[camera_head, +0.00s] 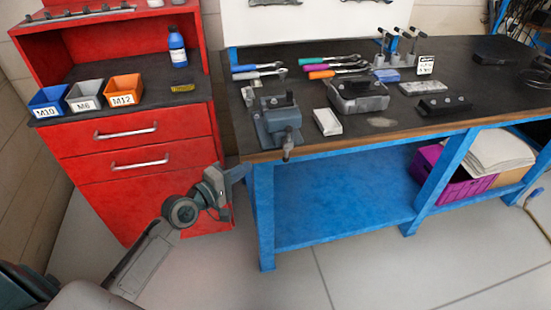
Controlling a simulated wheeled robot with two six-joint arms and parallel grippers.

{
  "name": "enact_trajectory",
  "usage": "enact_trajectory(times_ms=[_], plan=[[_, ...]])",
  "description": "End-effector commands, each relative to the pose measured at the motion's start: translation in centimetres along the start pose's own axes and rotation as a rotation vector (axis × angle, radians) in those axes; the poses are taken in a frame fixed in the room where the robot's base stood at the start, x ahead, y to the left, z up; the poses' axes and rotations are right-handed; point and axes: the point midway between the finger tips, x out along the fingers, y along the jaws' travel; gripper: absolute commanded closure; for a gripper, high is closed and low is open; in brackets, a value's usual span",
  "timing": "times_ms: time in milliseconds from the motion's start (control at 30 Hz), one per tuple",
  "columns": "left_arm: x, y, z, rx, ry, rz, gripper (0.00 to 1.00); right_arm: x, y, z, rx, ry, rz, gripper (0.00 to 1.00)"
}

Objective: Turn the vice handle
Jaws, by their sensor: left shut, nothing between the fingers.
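A grey-blue bench vice (280,120) is mounted at the front left corner of the dark workbench top (400,115). Its handle (288,148) hangs at the front, by the bench edge. My left gripper (240,172) is at the end of the arm that comes in from the lower left. It is shut and empty, just left of the bench's front left corner. It is lower in the picture than the vice and apart from the handle. My right gripper is not in view.
A red tool cabinet (150,185) stands left of the bench, with blue, grey and orange bins (125,89) on top. Tools, a white box (327,122) and a grey case (358,100) lie right of the vice. A blue lower shelf (330,205) and a purple crate (470,185) are underneath.

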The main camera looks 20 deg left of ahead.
Motion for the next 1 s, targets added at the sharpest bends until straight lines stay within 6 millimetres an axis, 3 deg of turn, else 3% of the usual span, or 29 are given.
enact_trajectory(times_ms=[300,600,1000], plan=[[6.8,0.3,0.0,-0.004,0.001,0.004,1.00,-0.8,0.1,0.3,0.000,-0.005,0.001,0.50],[8.9,0.1,2.4,0.000,0.000,-0.001,1.00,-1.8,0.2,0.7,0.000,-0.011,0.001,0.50],[9.3,-0.1,2.8,0.002,0.000,-0.001,1.00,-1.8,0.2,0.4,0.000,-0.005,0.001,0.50]])
